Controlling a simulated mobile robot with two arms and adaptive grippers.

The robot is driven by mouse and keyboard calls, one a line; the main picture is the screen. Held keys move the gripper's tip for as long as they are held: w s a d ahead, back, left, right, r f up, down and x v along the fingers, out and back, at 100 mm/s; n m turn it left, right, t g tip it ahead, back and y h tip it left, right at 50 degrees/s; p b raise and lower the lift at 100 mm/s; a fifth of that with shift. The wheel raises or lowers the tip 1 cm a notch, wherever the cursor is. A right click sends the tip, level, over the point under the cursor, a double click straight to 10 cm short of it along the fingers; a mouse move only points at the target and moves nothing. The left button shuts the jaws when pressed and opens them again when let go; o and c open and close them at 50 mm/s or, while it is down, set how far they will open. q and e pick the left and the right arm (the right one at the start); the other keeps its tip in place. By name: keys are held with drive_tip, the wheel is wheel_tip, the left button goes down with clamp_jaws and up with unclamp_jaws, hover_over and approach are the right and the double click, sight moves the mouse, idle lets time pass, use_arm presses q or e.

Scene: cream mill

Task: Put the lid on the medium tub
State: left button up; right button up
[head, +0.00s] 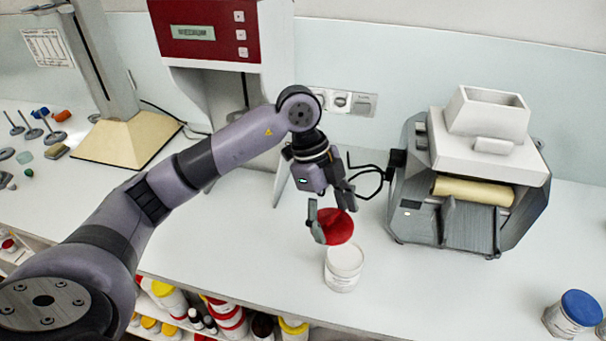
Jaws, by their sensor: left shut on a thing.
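A red lid (337,227) hangs from my left gripper (332,212), which is shut on it. The lid is tilted and sits above and slightly left of a white open-looking tub (345,268) on the counter. The tub stands upright, and a small gap seems to lie between it and the lid. Part of the lid is hidden behind a finger. Another tub with a blue lid (581,307) stands at the lower right. My right gripper is not in view.
A grey and white roller machine (467,170) stands right of the tub. A red-fronted machine with a display reading MEDIUM (207,34) stands behind my arm. Small tools (50,135) lie at the left. Shelves below the counter edge hold several containers (228,318).

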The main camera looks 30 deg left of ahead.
sight(346, 231)
use_arm(q)
drive_tip(key=d, duration=0.1)
drive_tip(key=d+m+p, duration=0.1)
drive_tip(key=d, duration=0.1)
drive_tip(key=shift+s+d+f+g+p, duration=0.3)
drive_tip(key=shift+f+p, duration=0.05)
drive_tip(key=shift+p, duration=0.05)
drive_tip(key=shift+d+f+m, duration=0.15)
drive_tip(key=shift+m, duration=0.15)
wheel_tip(346, 231, down, 3)
drive_tip(key=b, duration=0.2)
drive_tip(key=shift+b, duration=0.4)
drive_tip(key=shift+f+b, duration=0.35)
drive_tip(key=shift+f, duration=0.4)
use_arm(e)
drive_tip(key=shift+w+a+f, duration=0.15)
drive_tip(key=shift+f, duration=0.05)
use_arm(q)
drive_tip(key=shift+p, duration=0.35)
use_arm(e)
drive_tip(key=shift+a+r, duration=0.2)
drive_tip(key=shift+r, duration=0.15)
use_arm(q)
drive_tip(key=shift+f, duration=0.25)
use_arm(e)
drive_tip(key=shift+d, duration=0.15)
use_arm(q)
drive_tip(key=shift+f, duration=0.35)
idle(0.4)
